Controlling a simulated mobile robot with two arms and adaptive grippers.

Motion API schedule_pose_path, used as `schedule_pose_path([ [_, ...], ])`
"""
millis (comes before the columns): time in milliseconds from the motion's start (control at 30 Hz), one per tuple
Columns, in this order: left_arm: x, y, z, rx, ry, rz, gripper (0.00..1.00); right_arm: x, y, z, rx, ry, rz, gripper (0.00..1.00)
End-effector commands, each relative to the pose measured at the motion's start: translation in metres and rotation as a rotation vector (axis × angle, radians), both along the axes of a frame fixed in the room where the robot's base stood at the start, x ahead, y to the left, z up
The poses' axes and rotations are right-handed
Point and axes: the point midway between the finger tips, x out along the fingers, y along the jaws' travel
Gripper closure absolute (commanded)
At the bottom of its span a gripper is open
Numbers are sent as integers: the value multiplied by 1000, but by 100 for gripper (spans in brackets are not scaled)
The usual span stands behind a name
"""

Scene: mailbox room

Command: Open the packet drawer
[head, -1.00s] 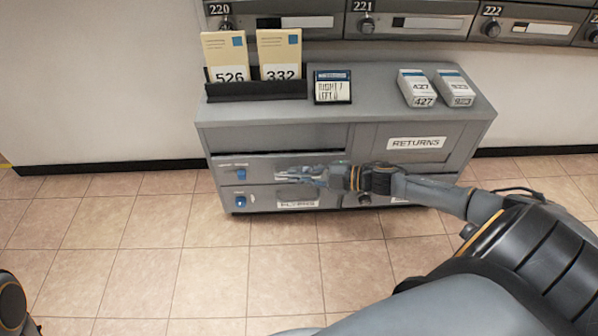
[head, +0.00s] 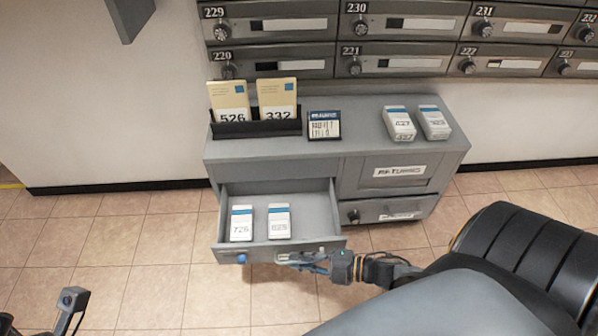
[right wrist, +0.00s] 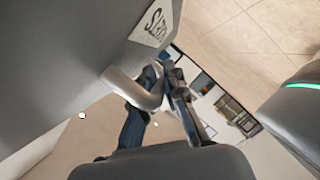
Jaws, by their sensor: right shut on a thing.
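The packet drawer (head: 334,217) is pulled well out of the left side of the grey cabinet in the head view. Two white, blue-topped packets lie flat inside: one marked 726 (head: 241,224) and one that seems to read 625 (head: 279,222). My left gripper is not clearly seen; only part of my left arm shows at bottom left.
The grey cabinet (head: 405,158) has a rack (head: 256,129) of two cream envelopes, a small sign (head: 324,126) and two more packets (head: 399,123) on top. Mailboxes (head: 404,61) line the wall above. Tiled floor (head: 160,262) is clear left of the drawer.

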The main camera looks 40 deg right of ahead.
Motion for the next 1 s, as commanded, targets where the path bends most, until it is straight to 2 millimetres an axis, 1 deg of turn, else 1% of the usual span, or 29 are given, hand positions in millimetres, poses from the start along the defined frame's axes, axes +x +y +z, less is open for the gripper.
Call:
schedule_pose_path([
  [33, 0, 0, 5, 0, 0, 0, 60, -5, 2, 1, 0, 3, -2, 100],
  [200, 0, 0, 8, 0, 0, 0, 60, -12, 6, 0, -1, 2, -3, 100],
  [600, 0, 0, 8, 0, 1, 0, 60, -14, 7, -1, -1, 1, -1, 100],
  [633, 0, 0, 8, 0, 1, -1, 60, -14, 7, -1, -1, 1, -1, 83],
  [667, 0, 0, 8, 0, 1, -1, 60, -14, 7, -1, -1, 1, -1, 79],
  [1000, 0, 1, 9, -2, -4, 1, 60, -16, 6, 0, -1, 1, 0, 79],
])
